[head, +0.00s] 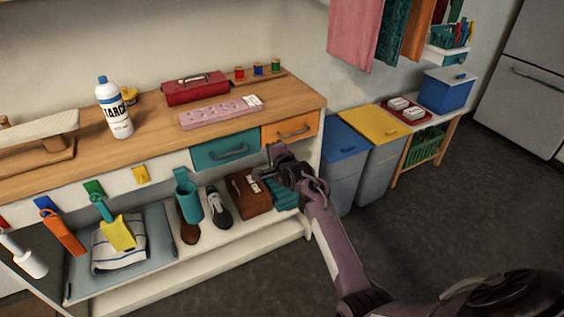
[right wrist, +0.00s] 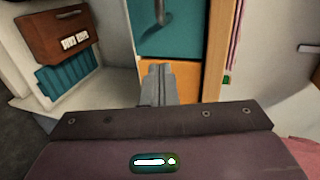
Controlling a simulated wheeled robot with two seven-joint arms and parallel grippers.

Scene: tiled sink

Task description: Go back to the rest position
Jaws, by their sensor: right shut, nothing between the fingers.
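My right arm comes in from the lower right of the head view. Its gripper (head: 276,152) is in front of the teal drawer (head: 226,151) and the orange drawer (head: 290,131), near where they meet. In the right wrist view the fingers (right wrist: 158,84) are together and empty, with the orange drawer (right wrist: 170,75) and teal drawer (right wrist: 183,35) behind them. Both drawers look shut. I cannot tell whether the fingers touch the drawer front. My left gripper is not in view.
The wooden counter (head: 155,150) holds a white bottle (head: 113,108), a red toolbox (head: 195,88) and a pink strip (head: 220,112). Below, a shelf holds shoes and a brown box (head: 247,193). Blue-lidded (head: 345,150) and yellow-lidded (head: 370,124) bins stand right. Floor (head: 450,190) at right is clear.

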